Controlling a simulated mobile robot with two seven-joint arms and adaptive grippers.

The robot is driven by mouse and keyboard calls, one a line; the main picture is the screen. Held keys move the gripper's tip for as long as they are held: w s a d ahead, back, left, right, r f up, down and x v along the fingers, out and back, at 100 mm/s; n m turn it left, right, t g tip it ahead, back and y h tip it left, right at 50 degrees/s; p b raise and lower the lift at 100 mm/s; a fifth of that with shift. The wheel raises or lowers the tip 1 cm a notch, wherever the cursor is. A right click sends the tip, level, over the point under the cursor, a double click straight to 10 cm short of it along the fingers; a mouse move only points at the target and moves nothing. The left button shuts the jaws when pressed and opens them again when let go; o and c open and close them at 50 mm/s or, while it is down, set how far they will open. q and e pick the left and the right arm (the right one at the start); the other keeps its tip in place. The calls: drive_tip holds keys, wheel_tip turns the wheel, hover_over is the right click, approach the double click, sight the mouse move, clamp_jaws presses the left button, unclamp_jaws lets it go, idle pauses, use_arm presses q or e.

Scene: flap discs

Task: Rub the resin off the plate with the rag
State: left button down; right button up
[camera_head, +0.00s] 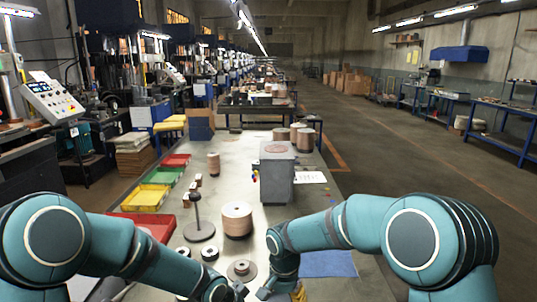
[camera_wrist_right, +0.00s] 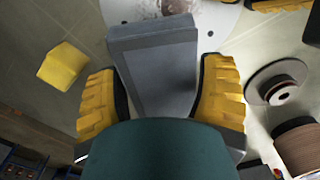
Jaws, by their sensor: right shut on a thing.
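The plate (camera_wrist_right: 207,32) is a pale flat piece at the top of the right wrist view, with a brown resin smear (camera_wrist_right: 163,8) on it. My right gripper (camera_wrist_right: 162,85) is shut on a slate-grey, block-like folded piece that looks like the rag (camera_wrist_right: 160,50). The rag's end overlaps the plate in this view; I cannot tell whether it touches. In the head view my right gripper (camera_head: 282,288) is low at the bottom edge. My left gripper (camera_head: 238,292) is beside it, mostly cut off. Yellow finger parts of it show beside the plate in the right wrist view (camera_wrist_right: 280,4).
A grey disc with a hub (camera_head: 241,269), a stack of brown discs (camera_head: 236,218) and a spindle stand (camera_head: 198,222) stand ahead. A grey box (camera_head: 276,176) is farther off. A blue mat (camera_head: 327,263) lies right. A yellow block (camera_wrist_right: 62,65) lies near my right gripper.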

drive_tip(key=shift+f, duration=1.75)
drive_tip(key=shift+s+a+r, duration=0.15)
drive_tip(key=shift+s, duration=1.55)
drive_tip(key=shift+s+a+f, duration=0.1)
drive_tip(key=shift+s, duration=0.85)
drive_tip(key=shift+s+a+f, duration=0.1)
drive_tip(key=shift+s, duration=0.85)
drive_tip(key=shift+w+d+r, duration=0.1)
drive_tip(key=shift+w+d, duration=0.05)
drive_tip(key=shift+w, duration=0.8)
drive_tip(key=shift+w+d, duration=0.1)
drive_tip(key=shift+w, duration=0.85)
